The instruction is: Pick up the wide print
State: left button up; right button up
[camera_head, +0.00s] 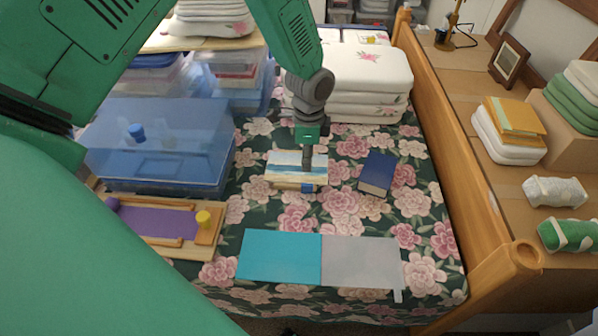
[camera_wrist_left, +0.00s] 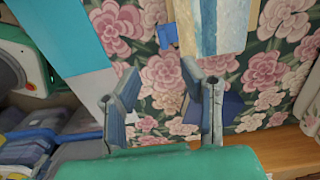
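The wide print, a beach-like picture in pale blue and sand tones (camera_head: 283,160), lies on the flowered bedspread in the middle of the bed. A tan edge and a small blue piece show at its near side. My left gripper (camera_head: 307,162) points down over the print in the head view and covers part of it. I cannot tell there whether it touches. In the left wrist view, the gripper (camera_wrist_left: 160,70) has its fingers apart with only bedspread between them. What looks like the print (camera_wrist_left: 224,22) shows at the top, beyond the fingertips. My right gripper is not in view.
A dark blue book (camera_head: 377,172) lies right of the print. A teal and grey folder (camera_head: 280,257) lies nearer. A blue bin (camera_head: 155,150) and a wooden tray (camera_head: 208,236) are at left. White folded bedding (camera_head: 365,72) is behind; the wooden bed rail (camera_head: 455,130) is at right.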

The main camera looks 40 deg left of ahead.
pick_arm(q)
jog(key=b, duration=0.1)
send_over(307, 184)
jog(key=f, duration=0.5)
jog(key=shift+s+f, duration=0.25)
jog(key=shift+f, duration=0.1)
jog(key=f+b, duration=0.2)
jog(key=f, duration=0.3)
jog(key=shift+w+f, duration=0.1)
jog(key=shift+w, duration=0.1)
jog(key=shift+c, duration=0.8)
grip_shut()
